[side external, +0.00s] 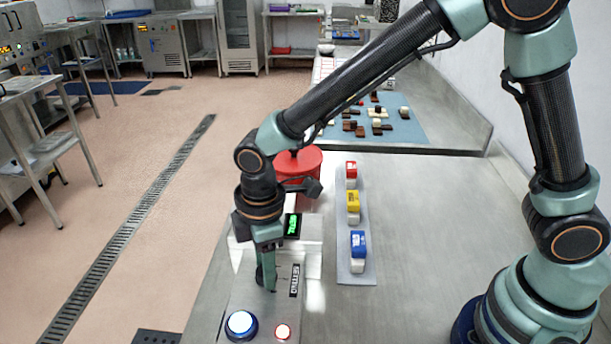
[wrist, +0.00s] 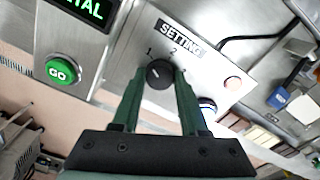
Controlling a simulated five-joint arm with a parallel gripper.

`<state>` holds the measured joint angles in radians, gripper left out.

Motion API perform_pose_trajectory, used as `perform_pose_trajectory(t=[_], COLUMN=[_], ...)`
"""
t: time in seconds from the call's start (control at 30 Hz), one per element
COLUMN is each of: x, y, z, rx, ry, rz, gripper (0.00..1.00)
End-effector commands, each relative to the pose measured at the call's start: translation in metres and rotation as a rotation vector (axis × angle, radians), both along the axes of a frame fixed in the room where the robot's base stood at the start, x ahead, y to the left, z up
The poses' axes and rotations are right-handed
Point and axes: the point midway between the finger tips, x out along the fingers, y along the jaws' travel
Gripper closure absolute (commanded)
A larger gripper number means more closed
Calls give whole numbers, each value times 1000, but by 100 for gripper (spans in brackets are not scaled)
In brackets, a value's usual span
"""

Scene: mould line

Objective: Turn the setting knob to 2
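The setting knob (wrist: 160,74) is a small round black knob with a light mark on it. It sits on the grey panel beside the SETTING label (wrist: 181,38), with the figures 1 and 2 printed around its far side. I cannot tell surely which figure the mark points to. My gripper (wrist: 160,72) has its two green fingers apart, one on each side of the knob, with narrow gaps showing. In the side external view my gripper (side external: 268,287) points down at the panel and hides the knob.
A grey strip with red, yellow and blue-topped blocks (side external: 353,205) lies to the right. A red round container (side external: 298,163) stands behind.

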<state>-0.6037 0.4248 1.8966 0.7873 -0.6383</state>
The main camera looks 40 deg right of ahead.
Motion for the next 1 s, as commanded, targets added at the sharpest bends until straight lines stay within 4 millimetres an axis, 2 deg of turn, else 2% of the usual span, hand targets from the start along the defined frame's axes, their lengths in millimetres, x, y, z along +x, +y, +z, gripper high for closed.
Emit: perform_pose_trajectory(t=[0.03,0.07,0.47,0.67,1.0], x=[-1,-1,-2,-2,-3], y=[0,0,1,2,2], z=[0,0,0,1,0], rx=[-2,-1,-4,-5,-11], ry=[2,3,8,15,30], rz=[2,2,-55,-180,-492], gripper=[91,100,100,100,100])
